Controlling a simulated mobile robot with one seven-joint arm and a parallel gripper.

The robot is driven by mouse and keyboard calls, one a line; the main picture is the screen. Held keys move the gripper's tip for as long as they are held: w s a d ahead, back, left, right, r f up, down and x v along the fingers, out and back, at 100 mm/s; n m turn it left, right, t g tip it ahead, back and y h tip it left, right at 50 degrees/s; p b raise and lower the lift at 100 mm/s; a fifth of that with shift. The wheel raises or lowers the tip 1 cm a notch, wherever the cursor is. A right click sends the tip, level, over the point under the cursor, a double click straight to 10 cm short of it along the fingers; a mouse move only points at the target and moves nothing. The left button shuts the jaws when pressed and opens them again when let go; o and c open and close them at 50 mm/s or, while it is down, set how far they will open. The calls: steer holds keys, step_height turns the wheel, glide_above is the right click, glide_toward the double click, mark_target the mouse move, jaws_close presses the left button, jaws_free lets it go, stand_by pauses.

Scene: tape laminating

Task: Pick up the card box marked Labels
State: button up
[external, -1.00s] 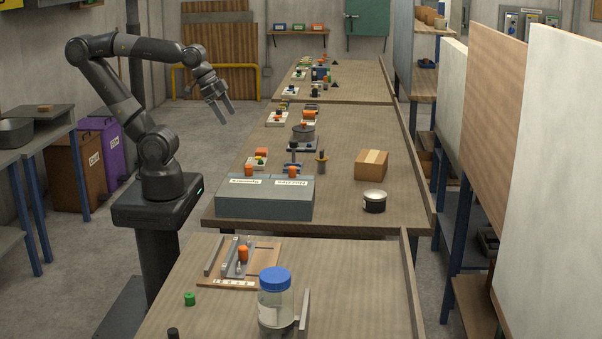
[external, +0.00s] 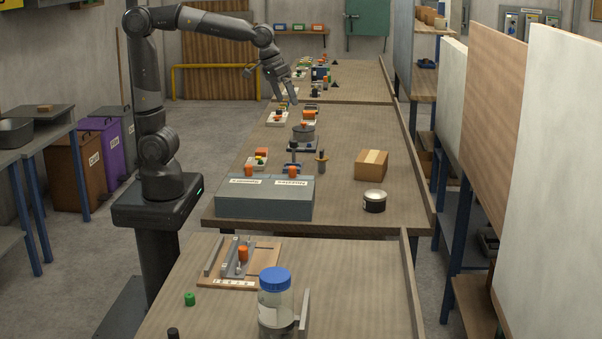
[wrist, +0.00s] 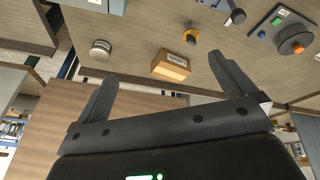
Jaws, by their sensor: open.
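The card box (external: 371,165) is a brown carton with a paler tape strip on top. It stands on the right part of the middle bench. In the wrist view the card box (wrist: 171,66) shows a white label on one face; its writing is too small to read. My gripper (external: 285,101) is open and empty, above the far left part of the middle bench, well apart from the box. In the wrist view the two fingers of my gripper (wrist: 166,88) are spread wide, with the box beyond them, between the tips.
A round tin (external: 374,201) stands in front of the box. A grey case (external: 264,204) lies at the bench's near left. A dark pot (external: 303,134) and a small upright tool (external: 321,160) stand left of the box. A raised edge (external: 415,170) runs along the bench's right side.

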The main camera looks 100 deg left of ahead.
steer(key=w+a+f+n+g+y, duration=0.1)
steer(key=w+a+f+n, duration=0.15)
steer(key=w, duration=0.55)
steer(key=w+a+f+n+g, duration=0.1)
steer(key=w+a+f+n, duration=0.15)
steer(key=w, duration=0.55)
steer(key=n+g+y, duration=0.1)
steer(key=n+y, duration=0.1)
steer(key=n, duration=0.2)
glide_toward(372, 157)
steer(key=shift+x, duration=0.8)
steer(key=shift+w+a+f+y, duration=0.1)
steer(key=shift+f+y, duration=0.2)
steer(key=shift+f, duration=0.2)
steer(key=x, duration=0.4)
steer(key=shift+a+f, duration=0.15)
steer(key=shift+f, duration=0.15)
steer(key=x, duration=0.5)
steer(key=shift+f, duration=0.45)
steer(key=c, duration=0.9)
steer(key=shift+r, duration=0.1)
